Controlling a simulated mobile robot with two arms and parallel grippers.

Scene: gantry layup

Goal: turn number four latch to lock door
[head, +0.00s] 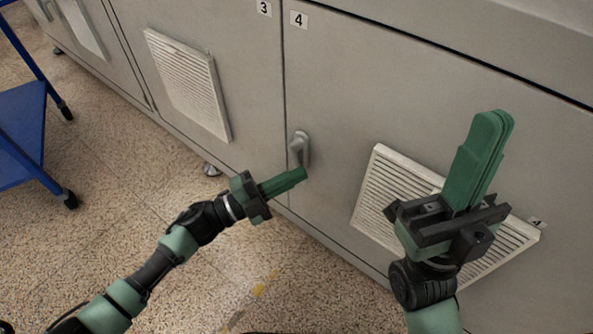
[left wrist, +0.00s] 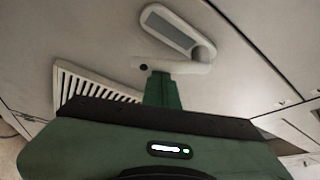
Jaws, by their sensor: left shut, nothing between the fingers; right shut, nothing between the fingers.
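The number four door (head: 340,110) is a grey cabinet panel with a "4" label (head: 299,19) at its upper left corner. Its grey latch (head: 300,147) sits near the door's left edge, with the handle pointing downward in the head view. My left gripper (head: 304,174) is shut and empty, its green fingertips at the lower end of the latch. In the left wrist view the latch (left wrist: 178,35) lies just beyond the fingertips; I cannot tell whether they touch. My right gripper (head: 493,118) is shut and empty, raised in front of the door at the right.
A louvred vent (head: 375,185) is on the door behind my right gripper. Another vent (head: 190,80) is on the number three door to the left. A blue cart (head: 22,125) stands at the far left. The speckled floor (head: 130,185) between is clear.

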